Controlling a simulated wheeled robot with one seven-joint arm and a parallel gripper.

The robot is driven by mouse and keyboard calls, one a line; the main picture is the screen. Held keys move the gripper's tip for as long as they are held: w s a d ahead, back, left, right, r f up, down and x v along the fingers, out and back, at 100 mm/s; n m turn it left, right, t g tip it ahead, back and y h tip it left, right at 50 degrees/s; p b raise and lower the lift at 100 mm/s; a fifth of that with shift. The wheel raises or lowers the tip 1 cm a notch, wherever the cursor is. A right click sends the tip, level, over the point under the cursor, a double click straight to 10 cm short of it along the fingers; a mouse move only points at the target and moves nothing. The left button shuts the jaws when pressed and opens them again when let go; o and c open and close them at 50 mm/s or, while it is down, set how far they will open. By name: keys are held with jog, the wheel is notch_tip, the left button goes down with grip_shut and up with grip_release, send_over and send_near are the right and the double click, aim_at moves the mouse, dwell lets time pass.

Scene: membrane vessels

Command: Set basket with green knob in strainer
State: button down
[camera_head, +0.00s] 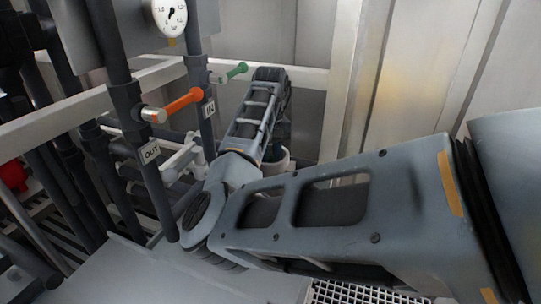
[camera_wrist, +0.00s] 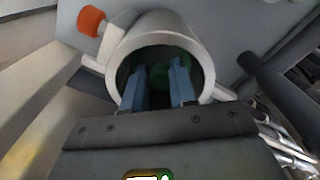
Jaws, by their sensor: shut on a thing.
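The strainer (camera_wrist: 202,48) is a pale round housing with an open mouth, seen in the wrist view. Its white rim also shows in the head view (camera_head: 281,164), partly hidden by my arm. My gripper (camera_wrist: 158,68) has both blue-grey fingers inside the mouth. It is shut on the green knob (camera_wrist: 160,80), which shows between and behind the fingertips, down inside the housing. The basket under the knob is hidden, so I cannot tell how deep it sits.
An orange valve handle (camera_head: 184,102) and a green valve handle (camera_head: 237,70) stick out from dark pipes beside my arm. A pressure gauge (camera_head: 171,15) is above. In the wrist view an orange knob (camera_wrist: 91,20) is close to the strainer's rim. Walls and rails stand close behind.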

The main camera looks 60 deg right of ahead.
jog(key=shift+f+p, duration=0.2)
jog(key=shift+p, duration=0.15)
dwell(0.4)
jog(key=c, duration=0.8)
grip_release()
notch_tip(320, 180, up, 8)
jog(key=shift+f, duration=0.15)
